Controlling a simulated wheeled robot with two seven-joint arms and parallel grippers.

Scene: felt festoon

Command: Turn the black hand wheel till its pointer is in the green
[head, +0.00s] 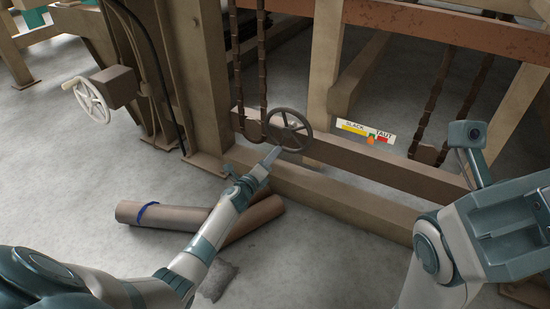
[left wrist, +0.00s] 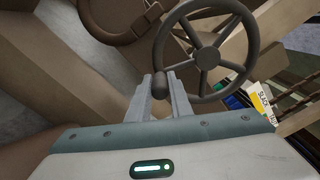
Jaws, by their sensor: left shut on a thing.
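The black hand wheel (head: 289,130) is a dark spoked wheel mounted low on the beam. In the left wrist view the wheel (left wrist: 206,57) fills the top, with a dark handle knob (left wrist: 159,84) at its near rim. My left gripper (head: 271,154) is shut on that knob; its two fingers (left wrist: 159,95) stand on either side of it. The scale strip (head: 352,127) reads SLACK and TAUT, with yellow at left, a small green part and red at right. The orange pointer (head: 370,141) sits below the strip, near the green part; the exact reading is too small to tell.
A pale hand wheel (head: 90,103) is on a box at the left. Rolled tubes (head: 160,215), one with a blue tie, lie on the floor under my left arm. Wooden posts and beams (head: 385,171) frame the wheel. My right arm is at the right.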

